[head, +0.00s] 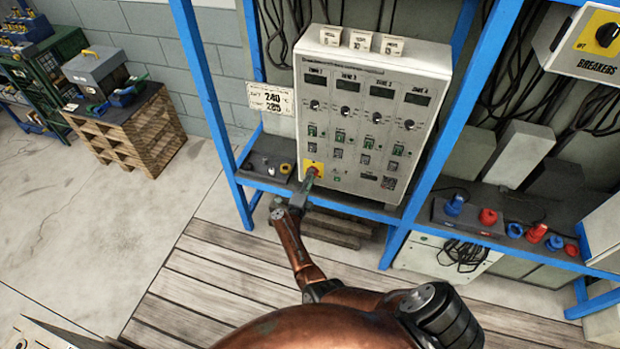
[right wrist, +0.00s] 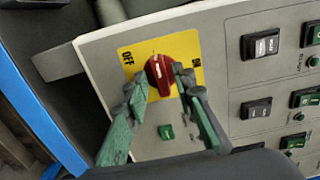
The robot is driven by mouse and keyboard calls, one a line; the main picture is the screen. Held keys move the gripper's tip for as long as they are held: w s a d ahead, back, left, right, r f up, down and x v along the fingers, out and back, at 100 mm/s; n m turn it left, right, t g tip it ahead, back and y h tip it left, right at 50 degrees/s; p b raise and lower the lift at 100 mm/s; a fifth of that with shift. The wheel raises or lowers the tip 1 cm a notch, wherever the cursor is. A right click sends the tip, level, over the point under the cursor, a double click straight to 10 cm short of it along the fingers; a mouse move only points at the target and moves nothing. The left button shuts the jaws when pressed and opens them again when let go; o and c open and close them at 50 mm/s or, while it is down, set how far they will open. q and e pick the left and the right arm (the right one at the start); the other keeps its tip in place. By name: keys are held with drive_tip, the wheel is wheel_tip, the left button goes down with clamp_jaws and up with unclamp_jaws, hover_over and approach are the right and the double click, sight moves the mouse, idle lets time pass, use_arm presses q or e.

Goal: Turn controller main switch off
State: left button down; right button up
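The controller (head: 365,110) is a pale box with several zone displays, dials and rocker switches, mounted on a blue frame. Its main switch is a red knob (right wrist: 160,74) on a yellow plate (head: 318,166), at the box's lower left corner. In the right wrist view the plate reads OFF at left and ON at right. The knob stands between these words; its exact setting is hard to tell. My right gripper (right wrist: 160,82) has its green fingers apart, one on each side of the knob; firm contact is not clear. In the head view the right gripper (head: 309,180) hides most of the knob. My left gripper is out of view.
Rocker switches (right wrist: 262,45) sit right of the knob. A blue shelf edge (head: 335,205) runs just below the controller. A breakers box (head: 585,45) is at the upper right, with red and blue connectors (head: 488,216) below. A wooden pallet stack (head: 130,130) stands left.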

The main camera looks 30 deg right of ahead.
drive_tip(key=shift+o, duration=0.2)
drive_tip(key=s+a+m+b, duration=0.5)
drive_tip(key=m+b, duration=0.1)
drive_tip(key=m, duration=1.2)
drive_tip(key=s+a+f+n+y, duration=0.2)
drive_tip(key=s+f+n+y, duration=0.1)
drive_tip(key=f+n, duration=0.6)
drive_tip(key=s+a+f+n+t+y, duration=0.1)
drive_tip(key=s+a+f+n+y, duration=0.2)
drive_tip(key=s+f+n, duration=0.3)
drive_tip(key=s+a+f+n+t+y, duration=0.1)
drive_tip(key=s+a+f+n+y, duration=0.2)
drive_tip(key=f+n, duration=0.9)
drive_tip(key=shift+s+f+n+y, duration=0.4)
drive_tip(key=shift+s+f+y, duration=0.4)
drive_tip(key=shift+f+y, duration=0.5)
drive_tip(key=shift+a, duration=0.1)
